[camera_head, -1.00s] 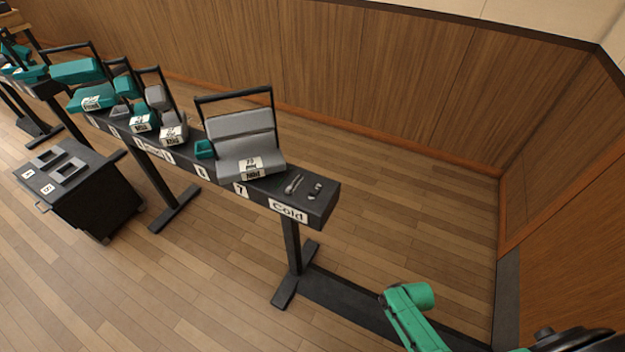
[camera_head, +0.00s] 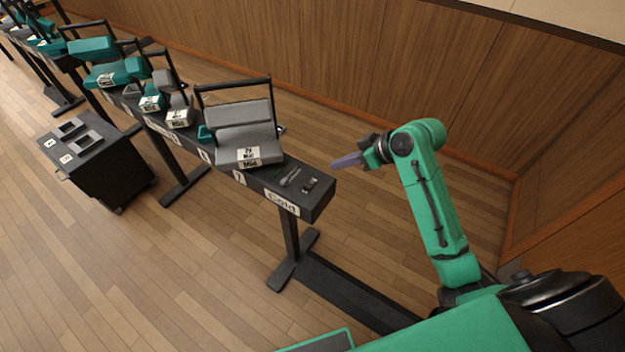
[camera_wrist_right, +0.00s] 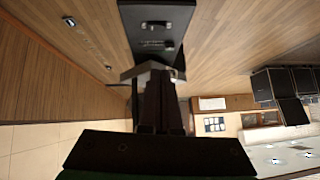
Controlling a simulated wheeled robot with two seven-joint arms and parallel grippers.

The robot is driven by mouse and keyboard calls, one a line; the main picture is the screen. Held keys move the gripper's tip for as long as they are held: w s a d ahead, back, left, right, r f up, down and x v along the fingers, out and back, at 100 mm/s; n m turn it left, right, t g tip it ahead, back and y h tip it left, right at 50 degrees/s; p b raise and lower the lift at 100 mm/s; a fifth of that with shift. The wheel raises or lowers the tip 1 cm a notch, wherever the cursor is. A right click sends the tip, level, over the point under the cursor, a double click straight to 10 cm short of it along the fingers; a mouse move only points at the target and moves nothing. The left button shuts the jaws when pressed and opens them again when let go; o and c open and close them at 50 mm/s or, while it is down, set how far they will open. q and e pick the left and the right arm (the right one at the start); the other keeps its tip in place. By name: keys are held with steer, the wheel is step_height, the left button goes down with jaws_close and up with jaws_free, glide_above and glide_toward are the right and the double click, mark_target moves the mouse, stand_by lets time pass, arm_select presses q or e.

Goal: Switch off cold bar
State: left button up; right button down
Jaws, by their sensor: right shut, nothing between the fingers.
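The cold bar (camera_head: 316,207) is a long black beam on a stand, with a white "Cold" label (camera_head: 282,202) on its front near its right end. On its top at that end are a small grey lever-like fitting (camera_head: 290,177) and a small dark switch-like fitting (camera_head: 310,185). Which way either is set is too small to tell. My right gripper (camera_head: 338,163) is shut and empty, just beyond the bar's right end and apart from it. In the right wrist view the gripper (camera_wrist_right: 153,72) points at the black bar end (camera_wrist_right: 168,14). My left gripper is out of view.
A grey lamp (camera_head: 243,140) labelled "Mid" stands on the bar left of the fittings, with teal and grey lamps further left. A black cart (camera_head: 100,175) stands on the floor at left. A wood-panelled wall (camera_head: 400,60) is behind.

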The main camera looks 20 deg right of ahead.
glide_above(310, 184)
steer(key=s, duration=0.1)
steer(key=f, duration=0.5)
steer(key=f+p, duration=0.1)
steer(key=f, duration=0.1)
steer(key=shift+d+f, duration=0.2)
steer(key=shift+d, duration=0.15)
steer(key=f, duration=0.2)
steer(key=shift+s+f, duration=0.25)
steer(key=shift+f, duration=0.6)
